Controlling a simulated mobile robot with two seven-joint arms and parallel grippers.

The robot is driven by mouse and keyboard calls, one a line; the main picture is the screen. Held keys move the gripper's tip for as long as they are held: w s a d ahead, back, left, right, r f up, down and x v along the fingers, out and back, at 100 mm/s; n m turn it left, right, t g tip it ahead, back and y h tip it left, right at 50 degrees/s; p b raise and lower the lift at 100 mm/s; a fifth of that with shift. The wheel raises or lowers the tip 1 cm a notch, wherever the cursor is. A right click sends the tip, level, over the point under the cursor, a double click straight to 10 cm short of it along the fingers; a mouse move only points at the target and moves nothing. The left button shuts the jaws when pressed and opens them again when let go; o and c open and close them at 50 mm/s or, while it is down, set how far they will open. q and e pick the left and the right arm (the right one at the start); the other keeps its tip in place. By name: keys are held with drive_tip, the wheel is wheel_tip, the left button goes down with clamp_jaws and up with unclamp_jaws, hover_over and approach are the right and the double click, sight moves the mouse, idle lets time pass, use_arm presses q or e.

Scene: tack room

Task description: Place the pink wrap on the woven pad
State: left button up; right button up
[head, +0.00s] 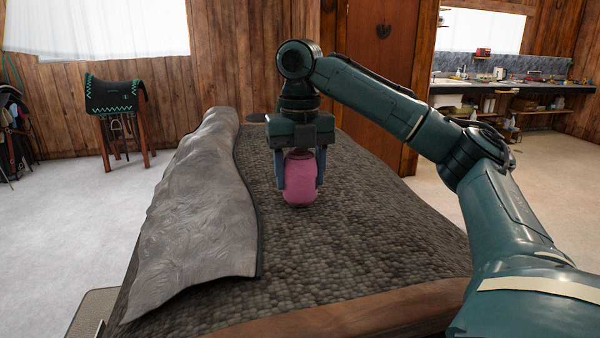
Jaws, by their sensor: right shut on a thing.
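The pink wrap (299,181) is a rounded, upright roll near the middle of the head view. My right gripper (300,184) points straight down and is shut on it, with one finger on each side. The dark, knobbly woven pad (350,240) covers most of the table top beneath the wrap. The wrap's lower end is at or just above the pad; I cannot tell whether it touches. My left gripper is not in view.
A grey, wrinkled, folded sheet (195,215) lies along the table's left side. The table's wooden front edge (340,318) is near me. A saddle stand (115,105) and a counter (510,88) are farther off.

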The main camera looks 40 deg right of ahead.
drive_tip(key=shift+f, duration=0.25)
drive_tip(key=o, duration=1)
wheel_tip(320, 180, up, 12)
drive_tip(key=shift+r, duration=0.15)
idle(0.3)
idle(0.6)
